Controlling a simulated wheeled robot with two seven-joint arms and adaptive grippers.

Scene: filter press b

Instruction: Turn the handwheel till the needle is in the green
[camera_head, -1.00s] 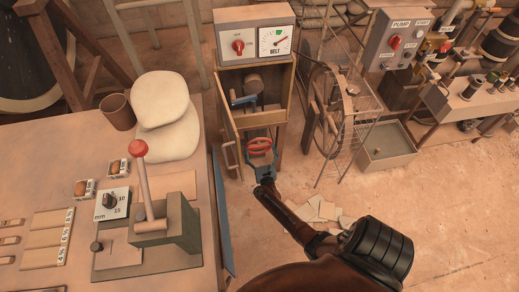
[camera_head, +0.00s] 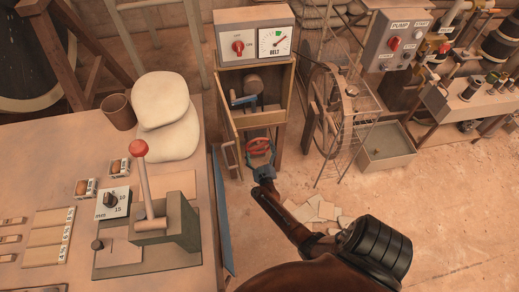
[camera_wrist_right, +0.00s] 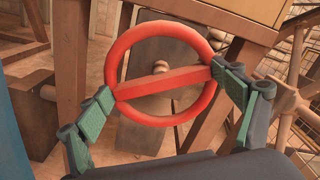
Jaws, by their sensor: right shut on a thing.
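The red handwheel (camera_head: 260,145) is on the front of an open wooden cabinet. In the right wrist view the handwheel (camera_wrist_right: 198,122) is a red ring with one crossbar, tilted up to the right. My right gripper (camera_head: 262,158) is shut on the handwheel. Its green finger pads press the rim from both sides, near the crossbar's ends, in the right wrist view (camera_wrist_right: 166,84). The BELT gauge (camera_head: 274,42) sits on top of the cabinet. Its needle points to the upper right, and the green band is near the top. The needle appears right of the green. My left gripper is not in view.
A red knob (camera_head: 238,46) is left of the gauge. The cabinet door (camera_head: 227,122) stands open at left. A workbench with a red-knobbed lever (camera_head: 138,149) is at left. A large spoked wheel (camera_head: 326,105) stands to the right.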

